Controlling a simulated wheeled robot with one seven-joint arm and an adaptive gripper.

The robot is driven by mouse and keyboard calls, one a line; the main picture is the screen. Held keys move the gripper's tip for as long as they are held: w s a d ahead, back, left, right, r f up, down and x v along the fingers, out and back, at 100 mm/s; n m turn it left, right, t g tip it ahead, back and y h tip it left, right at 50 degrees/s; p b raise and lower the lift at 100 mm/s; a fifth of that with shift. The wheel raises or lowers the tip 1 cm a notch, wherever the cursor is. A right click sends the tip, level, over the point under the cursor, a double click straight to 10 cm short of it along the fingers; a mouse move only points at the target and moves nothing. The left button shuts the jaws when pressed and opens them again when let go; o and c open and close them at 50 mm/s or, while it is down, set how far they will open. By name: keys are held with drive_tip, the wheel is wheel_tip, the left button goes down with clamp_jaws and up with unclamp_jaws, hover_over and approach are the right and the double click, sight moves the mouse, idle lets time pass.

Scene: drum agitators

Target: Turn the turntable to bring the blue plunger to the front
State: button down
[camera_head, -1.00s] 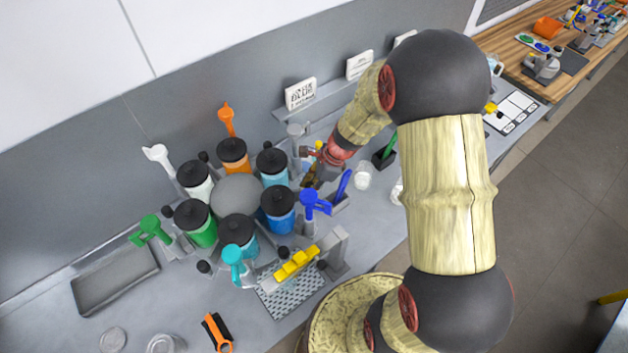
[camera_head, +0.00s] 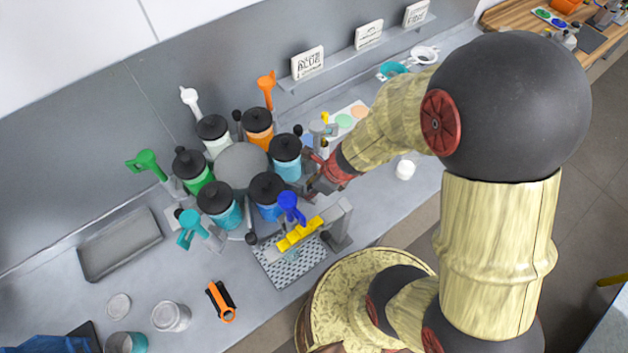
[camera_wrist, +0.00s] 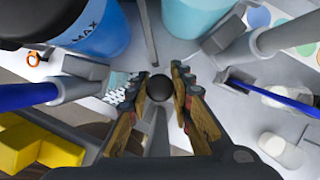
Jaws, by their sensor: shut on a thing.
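The turntable (camera_head: 243,163) has a grey centre disc ringed by several black-lidded drums. The blue drum (camera_head: 268,208) stands at its front right, with the blue plunger (camera_head: 290,206) pointing outward beside the yellow piece. The blue drum also shows in the wrist view (camera_wrist: 98,32). My gripper (camera_head: 318,184) is at the turntable's right edge, low beside the light blue drum (camera_head: 286,166). In the wrist view my gripper (camera_wrist: 160,92) has its fingers on either side of a black ball knob (camera_wrist: 159,88), shut on it. The knob is hidden in the head view.
A grey stand (camera_head: 338,232) with a yellow piece (camera_head: 300,233) is at the front, by a perforated tray (camera_head: 295,267). Teal (camera_head: 190,228), green (camera_head: 147,163) and orange (camera_head: 266,85) plungers stick out around the turntable. An orange-black tool (camera_head: 221,300) lies at front left.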

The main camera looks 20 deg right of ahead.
drive_tip(key=shift+s+a, duration=0.8)
drive_tip(key=shift+s, duration=0.05)
drive_tip(key=c, duration=1.6)
unclamp_jaws()
drive_tip(key=shift+r, duration=0.15)
drive_tip(key=v, duration=1.1)
drive_tip(key=shift+s+d+r, duration=0.15)
drive_tip(key=shift+d+r, duration=0.05)
drive_tip(key=shift+r, duration=0.1)
